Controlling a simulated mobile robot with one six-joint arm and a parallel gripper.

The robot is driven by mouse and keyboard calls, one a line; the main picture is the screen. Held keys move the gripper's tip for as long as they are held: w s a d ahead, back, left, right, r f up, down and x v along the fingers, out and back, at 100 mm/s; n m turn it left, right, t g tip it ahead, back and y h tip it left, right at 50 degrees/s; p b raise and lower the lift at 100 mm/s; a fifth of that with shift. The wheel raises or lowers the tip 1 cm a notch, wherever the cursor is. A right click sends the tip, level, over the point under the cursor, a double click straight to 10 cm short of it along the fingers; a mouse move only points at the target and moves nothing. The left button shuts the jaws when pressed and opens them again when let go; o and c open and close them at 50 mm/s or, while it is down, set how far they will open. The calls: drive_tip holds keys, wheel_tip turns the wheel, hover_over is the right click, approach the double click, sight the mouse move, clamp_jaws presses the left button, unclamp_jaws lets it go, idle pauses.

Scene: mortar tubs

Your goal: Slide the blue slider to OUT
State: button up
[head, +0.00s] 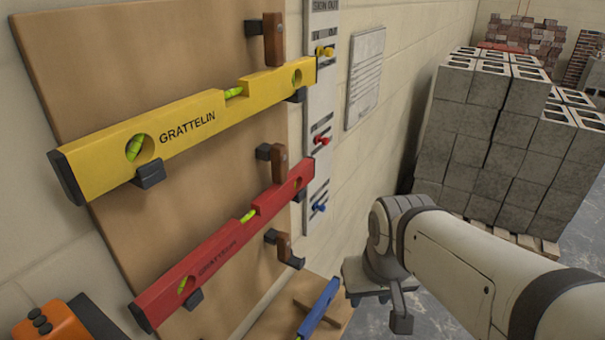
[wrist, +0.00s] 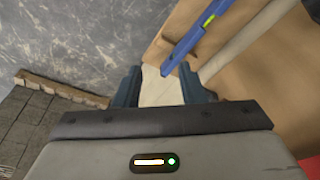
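The blue slider (head: 319,208) is a small blue knob low on the narrow white panel (head: 320,110) on the wall, in the head view. The lettering beside it is too small to read, so I cannot tell its setting. My gripper (head: 380,308) is lower and to the right of it, apart from it. In the wrist view my gripper (wrist: 160,76) has its two dark fingers spread, with nothing held between them. The blue slider does not show in the wrist view.
A red knob (head: 322,140) and a yellow knob (head: 326,52) sit above on the same panel. A brown board (head: 100,40) at left holds yellow (head: 190,128) and red (head: 225,245) levels. A blue level (head: 318,310) is below. Grey blocks (head: 490,140) stand right.

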drive_tip(key=shift+o, duration=0.5)
drive_tip(key=shift+s, duration=0.2)
drive_tip(key=w+a+m+g+y+p, duration=0.2)
drive_tip(key=w+a+m+g+y, duration=0.15)
drive_tip(key=w+m, duration=0.2)
drive_tip(key=m+t+y+p, duration=0.5)
drive_tip(key=m+t+y, duration=0.65)
drive_tip(key=m, duration=0.95)
approach(324, 209)
drive_tip(key=shift+g, duration=0.4)
drive_tip(key=x, duration=0.9)
drive_tip(key=shift+w+d+r, duration=0.15)
drive_tip(key=shift+d, duration=0.05)
